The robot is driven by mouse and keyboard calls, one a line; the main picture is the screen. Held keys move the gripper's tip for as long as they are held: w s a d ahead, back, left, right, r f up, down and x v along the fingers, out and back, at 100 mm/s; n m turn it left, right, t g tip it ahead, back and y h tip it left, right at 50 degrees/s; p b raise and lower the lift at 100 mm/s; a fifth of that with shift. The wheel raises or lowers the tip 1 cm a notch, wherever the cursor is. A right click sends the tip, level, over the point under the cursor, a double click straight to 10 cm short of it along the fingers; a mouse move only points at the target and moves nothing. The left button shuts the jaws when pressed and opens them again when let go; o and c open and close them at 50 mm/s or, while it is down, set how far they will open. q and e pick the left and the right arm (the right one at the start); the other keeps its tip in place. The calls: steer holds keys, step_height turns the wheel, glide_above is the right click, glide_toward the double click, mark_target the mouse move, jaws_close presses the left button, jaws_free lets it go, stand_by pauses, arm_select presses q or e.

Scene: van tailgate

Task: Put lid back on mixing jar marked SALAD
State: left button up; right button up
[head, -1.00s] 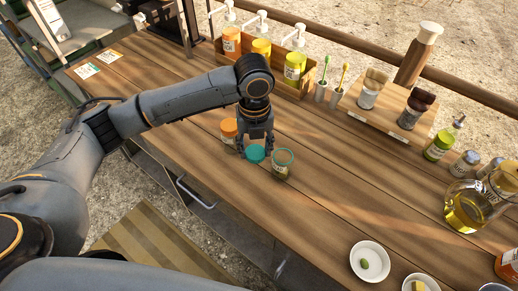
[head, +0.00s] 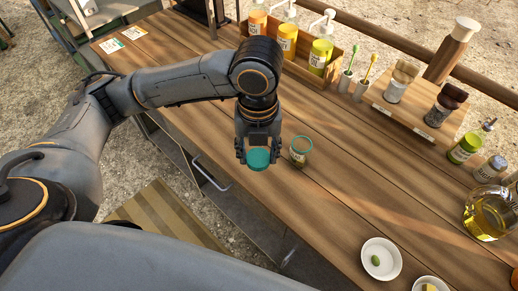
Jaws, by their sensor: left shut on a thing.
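A teal lid (head: 258,159) is between the fingertips of my left gripper (head: 258,155), which is shut on it. The gripper points down over the front part of the wooden table. A small glass jar (head: 300,151) with a teal rim, a pale label and some contents stands just right of the gripper. Its top looks open. The label is too small to read. The lid and the jar are apart in the picture. The lid's exact height above the table is hard to tell. My right gripper is not in view.
A wooden box of pump bottles (head: 320,57) stands at the back. An oil jug (head: 486,214) and a white dish (head: 381,259) are at the right. The table's middle is clear.

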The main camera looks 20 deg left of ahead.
arm_select(q)
steer(key=n, duration=0.3)
steer(key=shift+a+f, duration=0.1)
steer(key=shift+a, duration=0.15)
steer(key=n, duration=0.5)
steer(key=shift+a, duration=0.35)
steer(key=n, duration=0.5)
steer(key=shift+a+f, duration=0.15)
steer(key=shift+a, duration=0.2)
steer(key=n, duration=0.3)
steer(key=shift+a, duration=0.2)
steer(key=n, duration=0.5)
steer(key=a+n, duration=0.1)
steer(key=n, duration=0.4)
steer(key=a+n, duration=0.1)
steer(key=n, duration=0.4)
steer(key=shift+s+f, duration=0.15)
steer(key=shift+f, duration=0.1)
